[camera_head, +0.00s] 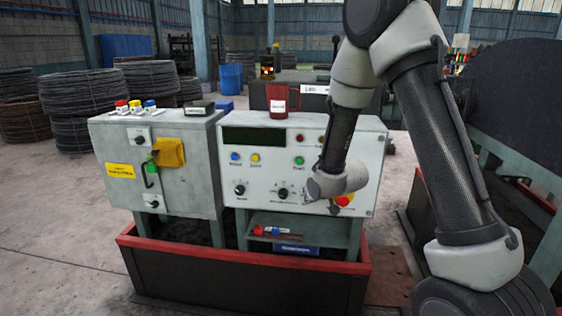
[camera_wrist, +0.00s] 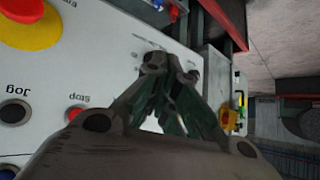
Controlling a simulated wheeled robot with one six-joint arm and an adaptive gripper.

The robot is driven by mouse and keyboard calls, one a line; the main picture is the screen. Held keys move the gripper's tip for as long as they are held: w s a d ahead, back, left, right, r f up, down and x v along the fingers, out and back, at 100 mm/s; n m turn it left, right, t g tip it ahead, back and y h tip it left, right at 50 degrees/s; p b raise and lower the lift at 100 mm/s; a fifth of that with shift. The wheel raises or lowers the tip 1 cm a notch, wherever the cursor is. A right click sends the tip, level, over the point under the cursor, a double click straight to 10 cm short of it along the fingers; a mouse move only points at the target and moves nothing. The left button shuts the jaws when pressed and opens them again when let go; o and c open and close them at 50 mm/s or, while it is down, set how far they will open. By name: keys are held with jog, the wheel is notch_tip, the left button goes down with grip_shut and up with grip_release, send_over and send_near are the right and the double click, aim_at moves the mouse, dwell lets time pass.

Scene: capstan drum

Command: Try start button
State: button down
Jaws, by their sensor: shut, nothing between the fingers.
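The grey control panel (camera_head: 265,175) carries several buttons and knobs. A green button (camera_head: 299,160) sits right of centre; its small label is too blurred to read surely. My gripper (camera_head: 309,197) is in front of the panel's lower right, below the green button and beside a black knob (camera_head: 283,193). In the wrist view my gripper (camera_wrist: 168,64) is shut and empty, with its fingertips near the panel face; I cannot tell whether they touch. The wrist view shows a red button labelled Stop (camera_wrist: 75,112) and a black one labelled Jog (camera_wrist: 14,112). No green button shows there.
A red emergency button on yellow (camera_head: 344,199) is right of my gripper. A red mug (camera_head: 279,100) stands on the panel top. A second grey box with a yellow switch (camera_head: 168,152) stands at left. A shelf (camera_head: 290,236) with small tools is below.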

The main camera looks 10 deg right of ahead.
aim_at(299, 161)
jog(key=w+r, duration=0.1)
jog(key=w+a+r+t, duration=0.1)
jog(key=r, duration=0.1)
jog(key=w+a+r+t+y, duration=0.1)
jog(key=shift+w+a+r, duration=0.15)
jog(key=shift+a, duration=0.05)
jog(key=shift+w, duration=0.1)
jog(key=shift+w+d, duration=0.45)
jog(key=shift+w, duration=0.9)
jog(key=shift+w+d, duration=0.5)
jog(key=shift+w, duration=0.85)
jog(key=shift+w+d, duration=0.45)
jog(key=shift+w, duration=0.9)
jog(key=shift+w, duration=0.1)
jog(key=shift+w+d, duration=0.1)
jog(key=shift+w, duration=0.2)
jog(key=shift+w+d, duration=0.15)
jog(key=shift+w, duration=0.25)
jog(key=shift+s, duration=0.1)
jog(key=shift+s+a, duration=0.25)
jog(key=shift+s, duration=0.45)
